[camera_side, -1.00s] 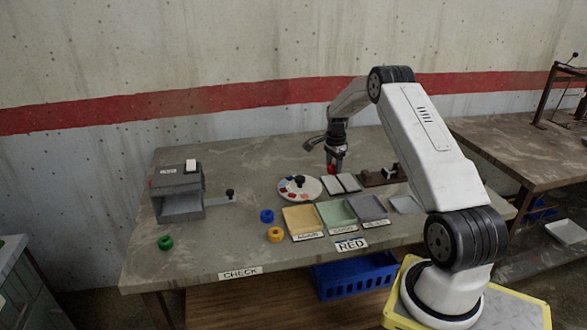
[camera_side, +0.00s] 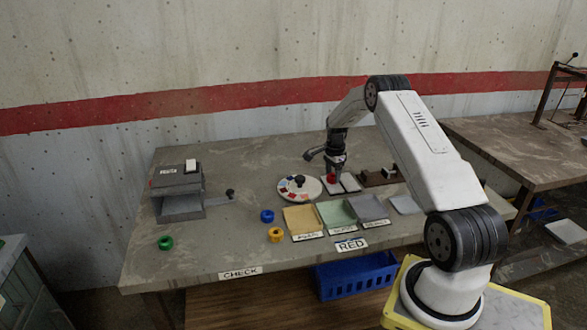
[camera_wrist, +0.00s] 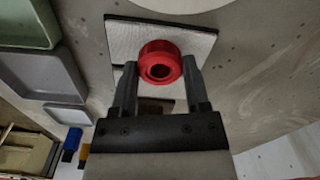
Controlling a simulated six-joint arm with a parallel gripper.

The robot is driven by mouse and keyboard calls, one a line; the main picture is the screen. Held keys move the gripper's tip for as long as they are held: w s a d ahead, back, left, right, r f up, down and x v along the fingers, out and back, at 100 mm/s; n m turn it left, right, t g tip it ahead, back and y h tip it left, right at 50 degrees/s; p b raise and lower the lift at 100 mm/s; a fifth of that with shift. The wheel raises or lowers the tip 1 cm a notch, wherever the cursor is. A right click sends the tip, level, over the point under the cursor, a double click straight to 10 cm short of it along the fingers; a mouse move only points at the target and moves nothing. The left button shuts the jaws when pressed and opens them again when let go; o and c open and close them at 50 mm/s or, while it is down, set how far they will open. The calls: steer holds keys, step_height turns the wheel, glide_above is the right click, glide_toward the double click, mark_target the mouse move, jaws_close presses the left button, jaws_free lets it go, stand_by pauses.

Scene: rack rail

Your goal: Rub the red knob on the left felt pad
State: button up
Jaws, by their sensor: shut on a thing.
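The red knob (camera_side: 331,178) is between the two fingertips of my gripper (camera_side: 333,172), which is shut on it. In the wrist view the ring-shaped knob (camera_wrist: 158,66) has its hole facing the camera, with a finger on each side of my gripper (camera_wrist: 160,74). The left felt pad (camera_side: 333,189), pale with a dark edge, lies just below the knob. In the wrist view the left pad (camera_wrist: 125,42) shows behind the knob. I cannot tell whether knob and pad touch. The right felt pad (camera_side: 350,183) lies beside it; my gripper mostly hides it in the wrist view.
A white disc with a black knob (camera_side: 299,187) lies just left of the pads. Yellow (camera_side: 299,218), green (camera_side: 336,213) and grey (camera_side: 369,206) trays stand in front. A dark brown block (camera_side: 380,178) is to the right. Blue and yellow rings lie left of the trays.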

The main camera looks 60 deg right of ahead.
steer(key=shift+f, duration=0.25)
stand_by(0.6)
steer(key=o, duration=1.2)
steer(key=shift+f, duration=0.1)
steer(key=c, duration=1.3)
steer(key=shift+c, duration=0.2)
steer(key=shift+r, duration=0.2)
steer(key=shift+r, duration=1.35)
